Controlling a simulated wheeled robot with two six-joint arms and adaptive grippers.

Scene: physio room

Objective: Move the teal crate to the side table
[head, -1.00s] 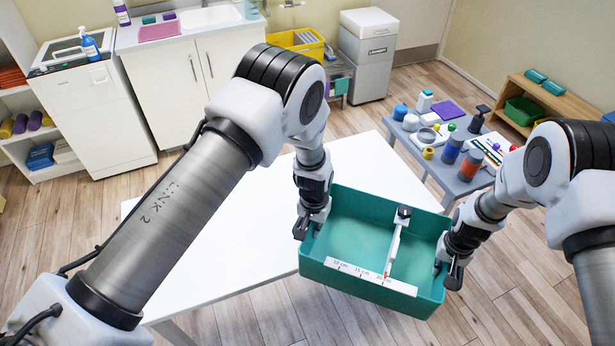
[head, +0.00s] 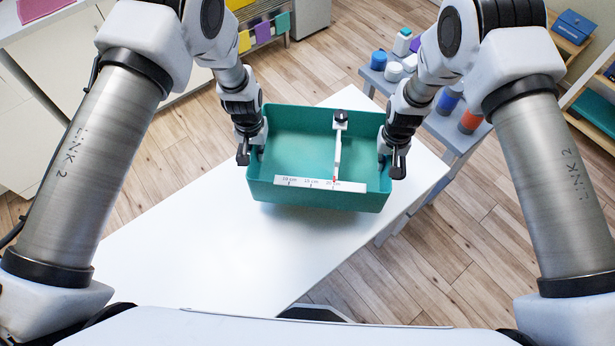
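The teal crate (head: 300,197) is in the middle of the head view, held level between my two grippers. It appears to be above the white table (head: 190,255); the gap beneath it is hard to judge. My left gripper (head: 251,153) is shut on the crate's left wall, one finger inside and one outside. My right gripper (head: 391,164) is shut on the right wall in the same way. Inside the crate are a white arm with a black knob (head: 340,118) and a white strip with centimetre marks (head: 312,184). Which table is the side table I cannot tell.
A grey-blue table (head: 455,135) with bottles (head: 471,120) and jars adjoins the white table at the right, partly hidden by my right arm. Wooden shelves (head: 590,120) stand at the far right. The front left of the white table is bare. Wooden floor lies open at lower right.

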